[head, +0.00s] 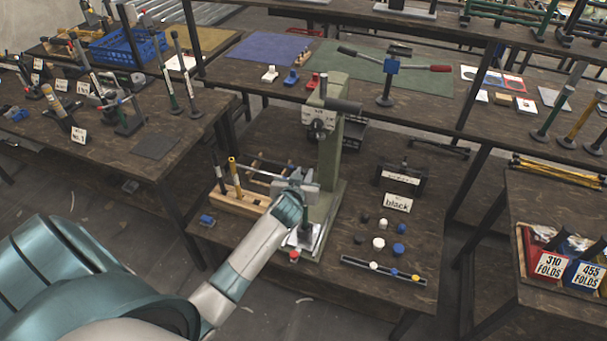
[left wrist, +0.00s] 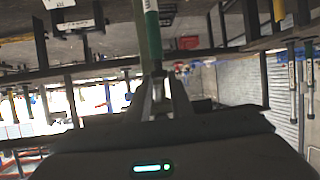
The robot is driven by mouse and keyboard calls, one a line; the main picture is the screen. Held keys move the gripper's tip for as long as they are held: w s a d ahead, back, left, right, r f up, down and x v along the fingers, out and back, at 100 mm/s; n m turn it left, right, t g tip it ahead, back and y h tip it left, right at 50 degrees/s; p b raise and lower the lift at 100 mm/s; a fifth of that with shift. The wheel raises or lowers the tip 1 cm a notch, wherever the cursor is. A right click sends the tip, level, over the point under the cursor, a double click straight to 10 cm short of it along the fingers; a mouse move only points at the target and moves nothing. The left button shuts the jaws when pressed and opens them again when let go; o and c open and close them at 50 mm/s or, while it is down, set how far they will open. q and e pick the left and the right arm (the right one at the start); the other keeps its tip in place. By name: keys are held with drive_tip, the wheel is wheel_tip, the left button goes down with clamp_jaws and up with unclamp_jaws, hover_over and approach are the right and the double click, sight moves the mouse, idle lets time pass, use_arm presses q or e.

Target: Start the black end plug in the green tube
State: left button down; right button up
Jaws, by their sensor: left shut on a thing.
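My left gripper (head: 296,184) is in front of the green press on the middle table. In the left wrist view its fingers (left wrist: 157,98) are closed on a green tube (left wrist: 153,38) with a pale band, which runs up out of the picture. Small black plugs (head: 365,217) lie on the table to the right of the press, among white and blue ones. I cannot tell whether any plug is at the tube's end. My right gripper is not in view.
The green press (head: 333,150) stands close by the gripper. A wooden rack (head: 250,205) with upright black and yellow tubes is to its left. A sign reading "black" (head: 397,203) stands behind the plugs. A dark strip (head: 385,271) with plugs lies near the front edge.

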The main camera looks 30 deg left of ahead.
use_arm(q)
drive_tip(key=shift+f, duration=0.4)
drive_tip(key=c, duration=1.5)
unclamp_jaws()
drive_tip(key=shift+s, duration=0.1)
drive_tip(key=b+v, duration=0.4)
drive_tip(key=v, duration=1.3)
drive_tip(key=shift+s+d+r, duration=0.1)
